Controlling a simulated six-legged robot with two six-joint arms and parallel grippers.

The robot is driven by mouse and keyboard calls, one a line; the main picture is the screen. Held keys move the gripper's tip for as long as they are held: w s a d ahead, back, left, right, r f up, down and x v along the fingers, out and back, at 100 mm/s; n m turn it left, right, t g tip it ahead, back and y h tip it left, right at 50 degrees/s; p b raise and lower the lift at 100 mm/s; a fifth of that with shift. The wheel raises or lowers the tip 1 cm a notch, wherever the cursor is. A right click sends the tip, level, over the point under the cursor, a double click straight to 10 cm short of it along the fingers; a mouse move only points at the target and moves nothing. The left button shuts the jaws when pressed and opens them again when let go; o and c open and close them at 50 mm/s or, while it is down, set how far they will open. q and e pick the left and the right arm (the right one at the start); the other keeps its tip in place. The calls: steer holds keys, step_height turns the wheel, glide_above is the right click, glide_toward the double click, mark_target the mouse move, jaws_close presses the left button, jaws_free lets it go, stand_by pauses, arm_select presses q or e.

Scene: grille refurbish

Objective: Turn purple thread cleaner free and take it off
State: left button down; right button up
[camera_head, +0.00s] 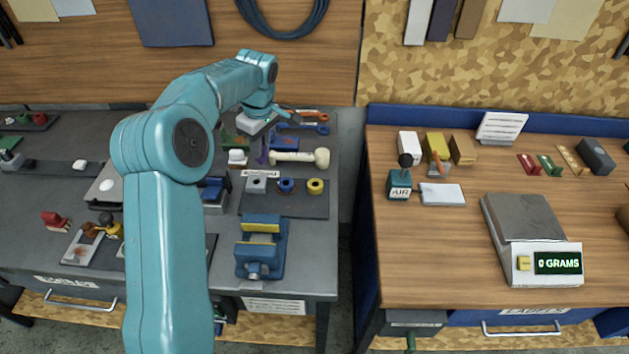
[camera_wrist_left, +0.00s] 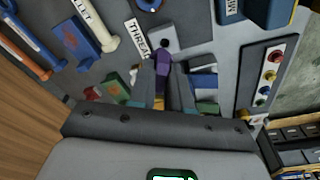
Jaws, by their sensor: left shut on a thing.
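My left gripper (camera_head: 262,152) is shut on the purple thread cleaner (camera_head: 261,157), which hangs upright below it. In the left wrist view the purple cleaner (camera_wrist_left: 163,62) sits between the two grey fingers of the gripper (camera_wrist_left: 165,82). The small grey thread block (camera_head: 256,185) stands on the dark mat, beside a white THREAD label (camera_wrist_left: 138,38). In the head view the cleaner's lower end shows above and behind the block, with a gap between them. In the wrist view its tip overlaps the block (camera_wrist_left: 164,36). My right gripper is not in view.
A blue ring (camera_head: 286,186) and a yellow ring (camera_head: 315,186) are right of the block. A cream mallet (camera_head: 300,157) lies behind, with wrenches (camera_head: 303,127) farther back. A blue vise (camera_head: 261,247) stands in front. The mat's front part is clear.

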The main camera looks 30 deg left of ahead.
arm_select(q)
steer(key=shift+s+a, duration=0.3)
steer(key=shift+a, duration=0.2)
steer(key=shift+s+a, duration=0.25)
steer(key=shift+a, duration=0.25)
steer(key=shift+f, duration=0.2)
step_height(320, 180, down, 6)
steer(key=b, duration=0.4)
steer(key=shift+a+r+b, duration=0.15)
steer(key=shift+r+b, duration=0.05)
steer(key=shift+b, duration=0.15)
stand_by(0.7)
steer(key=shift+f+b, duration=1.1)
steer(key=shift+f, duration=0.55)
steer(key=c, duration=1)
jaws_free()
